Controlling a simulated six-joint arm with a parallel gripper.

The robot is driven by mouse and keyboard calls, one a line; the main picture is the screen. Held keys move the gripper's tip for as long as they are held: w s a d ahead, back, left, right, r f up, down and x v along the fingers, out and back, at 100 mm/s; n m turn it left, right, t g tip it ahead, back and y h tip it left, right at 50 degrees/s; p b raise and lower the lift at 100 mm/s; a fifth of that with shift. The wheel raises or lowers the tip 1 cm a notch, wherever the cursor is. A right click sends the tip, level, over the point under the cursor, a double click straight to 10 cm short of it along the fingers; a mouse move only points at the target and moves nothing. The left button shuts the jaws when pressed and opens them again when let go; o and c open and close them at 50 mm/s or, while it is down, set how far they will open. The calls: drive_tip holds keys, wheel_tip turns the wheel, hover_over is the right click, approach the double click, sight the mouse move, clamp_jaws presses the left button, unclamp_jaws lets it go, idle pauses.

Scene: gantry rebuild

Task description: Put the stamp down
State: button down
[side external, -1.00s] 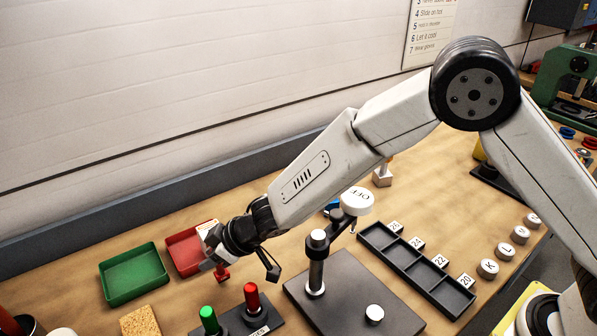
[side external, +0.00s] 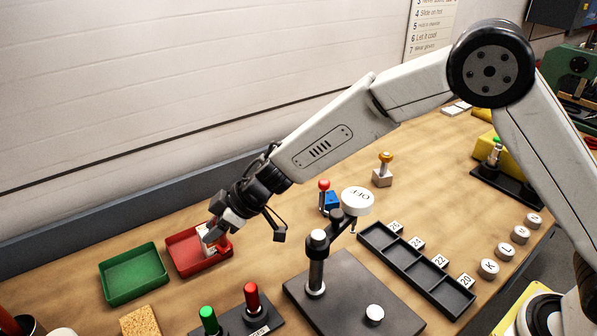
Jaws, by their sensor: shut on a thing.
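My gripper (side external: 214,234) is at the right part of the red tray (side external: 183,254), fingers pointing down. It is shut on a small red piece (side external: 224,246), which I take to be the stamp. The fingers hide most of it, and I cannot tell whether its lower end touches anything. A black stand with a green-topped post (side external: 208,314) and a red-topped post (side external: 252,295) is in front.
An empty green tray (side external: 134,274) lies to the left, a cork block (side external: 140,322) in front of it.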

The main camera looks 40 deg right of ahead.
drive_tip(key=d+r+n+g, duration=0.2)
drive_tip(key=d+r, duration=0.2)
drive_tip(key=d, duration=0.7)
wheel_tip(320, 180, down, 6)
drive_tip(key=shift+d+y, duration=0.15)
drive_tip(key=shift+y, duration=0.25)
drive_tip(key=shift+f, duration=0.2)
drive_tip(key=shift+f, duration=1.75)
drive_tip(key=shift+f, duration=0.15)
drive_tip(key=shift+c, duration=1.8)
unclamp_jaws()
